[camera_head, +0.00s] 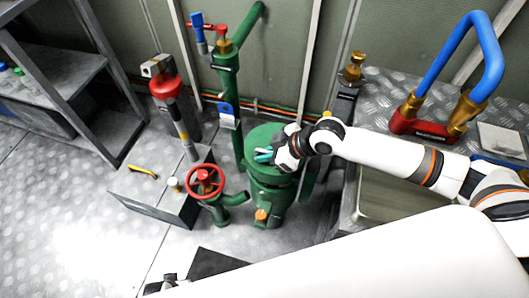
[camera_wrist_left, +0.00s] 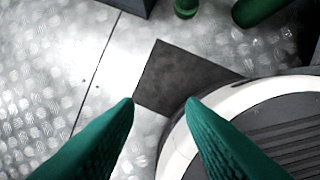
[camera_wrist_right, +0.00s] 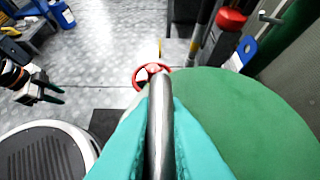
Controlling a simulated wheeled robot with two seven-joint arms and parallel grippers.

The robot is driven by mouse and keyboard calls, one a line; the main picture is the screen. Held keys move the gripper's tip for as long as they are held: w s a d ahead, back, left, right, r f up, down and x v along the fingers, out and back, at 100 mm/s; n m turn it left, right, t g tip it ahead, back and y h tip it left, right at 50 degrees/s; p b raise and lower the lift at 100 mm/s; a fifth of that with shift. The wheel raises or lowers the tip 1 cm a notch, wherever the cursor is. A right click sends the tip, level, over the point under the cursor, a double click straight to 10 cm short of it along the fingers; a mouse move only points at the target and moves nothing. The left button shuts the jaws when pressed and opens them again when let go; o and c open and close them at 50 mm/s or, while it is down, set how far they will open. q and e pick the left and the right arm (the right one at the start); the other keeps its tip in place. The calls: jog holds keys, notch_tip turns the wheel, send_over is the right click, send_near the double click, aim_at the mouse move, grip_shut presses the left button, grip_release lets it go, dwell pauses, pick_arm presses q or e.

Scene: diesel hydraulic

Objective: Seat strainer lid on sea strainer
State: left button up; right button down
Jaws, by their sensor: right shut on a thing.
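The green round strainer lid (camera_head: 262,134) is at the top of the green sea strainer (camera_head: 268,198) in the head view. Whether a gap lies between them cannot be told. My right gripper (camera_head: 266,155) is over the lid. In the right wrist view its teal fingers are shut on the lid's metal bar handle (camera_wrist_right: 160,135), with the wide green lid (camera_wrist_right: 240,120) beside them. My left gripper (camera_wrist_left: 161,101) is open and empty above the floor; it shows small at the bottom of the head view (camera_head: 162,284).
A red handwheel valve (camera_head: 206,182) stands left of the strainer, beside a grey box (camera_head: 160,195) with a yellow handle. A green pipe (camera_head: 228,90) rises behind. A bench (camera_head: 385,90) with a blue-handled fitting (camera_head: 440,100) is at right. Open floor (camera_head: 75,225) lies left.

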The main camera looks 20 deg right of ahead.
jog(key=shift+w+d+r, duration=0.25)
jog(key=shift+w+r, duration=0.05)
jog(key=shift+w, duration=0.1)
pick_arm(q)
jog(key=shift+s+d, duration=0.1)
jog(key=shift+s+f, duration=0.1)
jog(key=shift+f, duration=0.1)
